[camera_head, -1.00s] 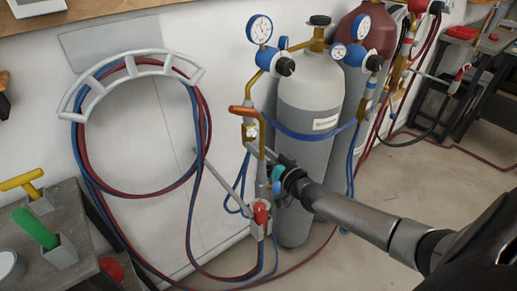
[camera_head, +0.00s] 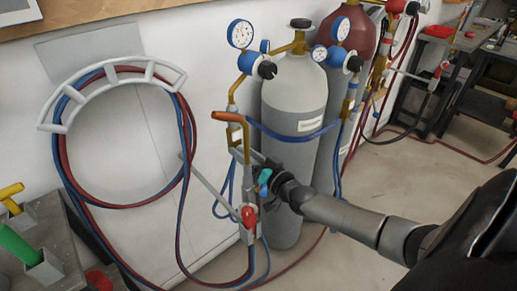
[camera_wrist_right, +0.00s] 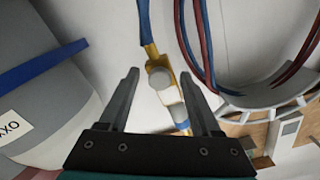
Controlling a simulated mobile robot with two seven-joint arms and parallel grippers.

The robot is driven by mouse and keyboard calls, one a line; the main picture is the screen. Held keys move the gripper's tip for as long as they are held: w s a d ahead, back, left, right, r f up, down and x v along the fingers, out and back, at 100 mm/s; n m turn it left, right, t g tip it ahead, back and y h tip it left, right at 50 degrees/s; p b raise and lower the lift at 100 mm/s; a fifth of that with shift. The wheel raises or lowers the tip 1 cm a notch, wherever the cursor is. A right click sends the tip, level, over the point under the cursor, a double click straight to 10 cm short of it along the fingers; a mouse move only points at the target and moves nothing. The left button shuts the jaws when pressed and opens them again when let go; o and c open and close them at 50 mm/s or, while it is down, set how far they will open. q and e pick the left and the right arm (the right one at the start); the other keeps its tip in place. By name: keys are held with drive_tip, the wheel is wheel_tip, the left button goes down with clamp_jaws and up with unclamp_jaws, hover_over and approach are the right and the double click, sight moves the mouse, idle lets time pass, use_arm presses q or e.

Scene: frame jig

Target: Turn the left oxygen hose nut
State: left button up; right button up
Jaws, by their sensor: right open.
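My right gripper (camera_wrist_right: 160,95) is open in the right wrist view, its two dark fingers spread apart. Between and beyond them is a brass fitting (camera_wrist_right: 153,53) with grey rounded parts, where a blue hose (camera_wrist_right: 144,20) joins. I cannot tell for certain which grey part is the left oxygen hose nut; neither finger clearly touches the fitting. In the head view, my right gripper (camera_head: 258,168) reaches in beside the brass pipework (camera_head: 247,150) under an orange handle (camera_head: 229,117), and its fingertips are hard to make out. My left gripper is not in view.
A grey cylinder (camera_head: 295,105) stands close behind my gripper, with gauges (camera_head: 240,33) above. A wall rack (camera_head: 112,72) holds coiled red and blue hoses (camera_head: 183,130). A red-topped valve (camera_head: 249,215) is below the gripper. A bench (camera_head: 60,255) is at lower left.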

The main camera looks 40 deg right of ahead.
drive_tip(key=shift+s, duration=0.45)
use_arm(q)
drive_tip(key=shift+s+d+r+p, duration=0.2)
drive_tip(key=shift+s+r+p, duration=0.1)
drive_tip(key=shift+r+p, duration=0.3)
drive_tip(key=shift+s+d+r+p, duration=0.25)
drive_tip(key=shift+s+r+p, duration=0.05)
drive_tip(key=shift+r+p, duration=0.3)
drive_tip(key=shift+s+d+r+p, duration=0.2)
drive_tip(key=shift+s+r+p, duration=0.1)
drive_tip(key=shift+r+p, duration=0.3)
use_arm(e)
drive_tip(key=s+d, duration=0.1)
drive_tip(key=s, duration=1.3)
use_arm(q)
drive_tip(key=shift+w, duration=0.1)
use_arm(e)
drive_tip(key=shift+d, duration=0.1)
